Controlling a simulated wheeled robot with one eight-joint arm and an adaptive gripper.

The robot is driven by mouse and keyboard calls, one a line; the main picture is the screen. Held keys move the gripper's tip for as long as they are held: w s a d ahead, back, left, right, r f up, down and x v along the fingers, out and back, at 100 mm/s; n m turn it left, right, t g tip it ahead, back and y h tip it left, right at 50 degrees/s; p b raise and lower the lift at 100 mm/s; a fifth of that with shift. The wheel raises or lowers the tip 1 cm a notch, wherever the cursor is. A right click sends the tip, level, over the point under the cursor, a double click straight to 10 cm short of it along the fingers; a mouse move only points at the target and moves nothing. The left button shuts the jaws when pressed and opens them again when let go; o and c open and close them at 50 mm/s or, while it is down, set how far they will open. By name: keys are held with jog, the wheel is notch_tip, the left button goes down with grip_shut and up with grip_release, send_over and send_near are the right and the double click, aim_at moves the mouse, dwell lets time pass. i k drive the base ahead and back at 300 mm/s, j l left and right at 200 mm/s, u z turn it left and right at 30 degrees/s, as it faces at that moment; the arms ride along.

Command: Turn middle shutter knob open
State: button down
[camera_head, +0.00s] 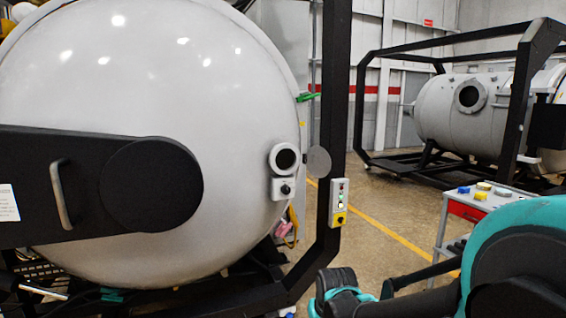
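A small black knob (286,189) sits on a light box fixed to the white furnace door, just below a round viewport (285,159). It is the only shutter knob I can make out, and its turn position is too small to read. A flat grey disc (318,161) stands to the right of the viewport, apart from its dark glass. My teal and black arm comes in from the lower right. What seems to be my gripper (338,284) is at the bottom centre, below and right of the knob and apart from it. Its fingers are not clear.
A black frame post (338,100) rises right of the knob and carries a control box (339,201) with buttons. A black door arm (90,188) with a grey handle crosses the door. A cart (470,209) and another furnace (450,108) stand right. Open floor lies between.

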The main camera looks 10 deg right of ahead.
aim_at(285, 190)
jog(key=i+j, duration=0.45)
jog(key=i, duration=0.15)
jog(key=i+l+z, duration=0.1)
jog(key=z, duration=0.25)
jog(key=i+z, duration=0.55)
jog(key=z, duration=0.2)
jog(key=i+z, duration=0.25)
jog(key=i, duration=0.15)
jog(key=i+z, duration=0.25)
jog(key=i+l+u, duration=0.15)
jog(key=i+u, duration=0.2)
jog(key=i+l+u, duration=0.3)
jog(key=l+u, duration=0.2)
jog(key=u, duration=0.3)
jog(key=i+l+u, duration=0.1)
jog(key=l+u, duration=0.15)
jog(key=u, duration=0.2)
jog(key=l+u, duration=0.2)
jog(key=u, duration=0.3)
jog(key=l+u, duration=0.2)
jog(key=u, duration=0.3)
jog(key=k+l+u, duration=0.1)
jog(key=u, duration=0.35)
jog(key=k+l+u, duration=0.1)
jog(key=l+u, duration=0.15)
jog(key=u, duration=0.25)
